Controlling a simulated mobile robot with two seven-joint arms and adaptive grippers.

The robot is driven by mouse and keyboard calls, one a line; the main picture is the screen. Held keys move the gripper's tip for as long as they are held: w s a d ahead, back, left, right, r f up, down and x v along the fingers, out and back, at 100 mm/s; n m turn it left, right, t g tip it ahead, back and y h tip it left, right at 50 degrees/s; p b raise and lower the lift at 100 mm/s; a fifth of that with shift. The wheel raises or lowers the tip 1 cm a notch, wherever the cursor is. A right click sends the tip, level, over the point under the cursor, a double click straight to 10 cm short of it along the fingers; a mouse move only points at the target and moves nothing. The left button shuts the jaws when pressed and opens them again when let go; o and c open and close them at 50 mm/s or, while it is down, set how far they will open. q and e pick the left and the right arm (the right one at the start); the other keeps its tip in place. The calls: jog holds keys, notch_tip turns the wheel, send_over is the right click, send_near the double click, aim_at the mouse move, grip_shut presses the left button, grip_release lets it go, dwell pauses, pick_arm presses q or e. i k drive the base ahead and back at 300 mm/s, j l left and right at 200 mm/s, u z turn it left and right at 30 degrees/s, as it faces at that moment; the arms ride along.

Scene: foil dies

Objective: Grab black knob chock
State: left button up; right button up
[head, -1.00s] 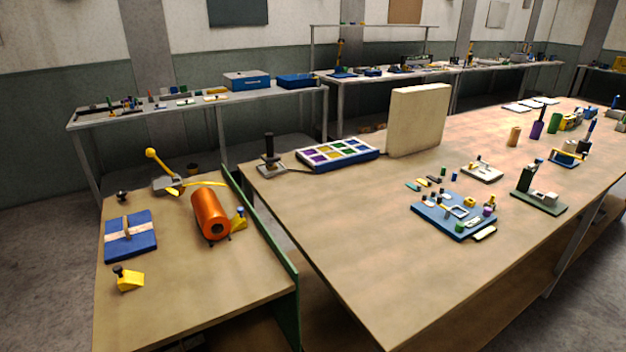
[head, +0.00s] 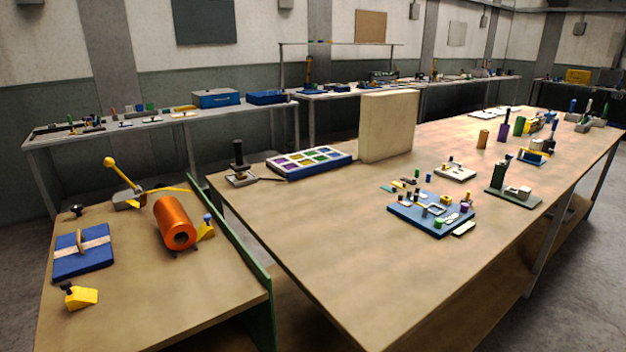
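The black knob chock is a yellow wedge (head: 82,298) with a small black knob (head: 67,287) on its left end. It sits at the near left of the lower left table (head: 150,310), in front of a blue, strapped flat block (head: 84,262). A second yellow chock (head: 205,229) with a blue knob stands against the right side of an orange roller (head: 174,222). Neither of my grippers shows in the head view.
A green panel (head: 255,277) edges the left table's right side. A yellow-balled lever (head: 122,182) and a small black knob (head: 77,209) stand farther back. The left table's front middle is bare. The larger table (head: 330,270) to the right holds a blue fixture board (head: 405,220).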

aim_at(77, 297)
jog(key=u, duration=1.45)
jog(key=i+z, duration=0.2)
jog(key=i, duration=0.15)
